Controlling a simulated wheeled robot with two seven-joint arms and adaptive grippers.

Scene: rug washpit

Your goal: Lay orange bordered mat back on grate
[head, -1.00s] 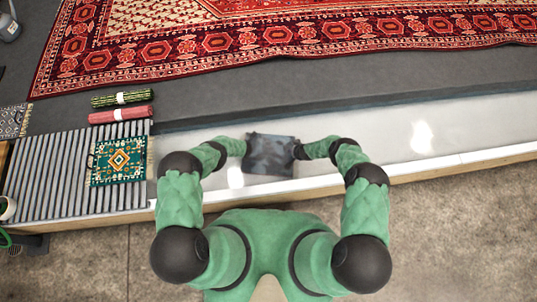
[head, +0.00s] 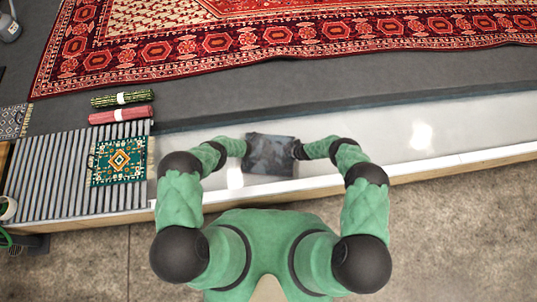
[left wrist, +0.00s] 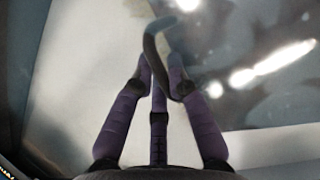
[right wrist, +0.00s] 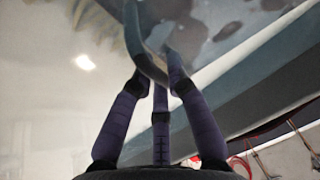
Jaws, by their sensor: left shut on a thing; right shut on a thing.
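Both my grippers hold a dark grey-blue, blotchy, glossy sheet (head: 270,156) over the pale wash pit. My left gripper (head: 243,148) is shut on its left edge, and my right gripper (head: 299,151) is shut on its right edge. The sheet also shows in the left wrist view (left wrist: 262,85) and in the right wrist view (right wrist: 205,28), where its gripped edge looks thick and curled. No orange border shows on it, so I cannot tell whether it is the named mat. The slatted grate (head: 50,175) lies to the left.
A large red rug (head: 250,40) covers the back floor.

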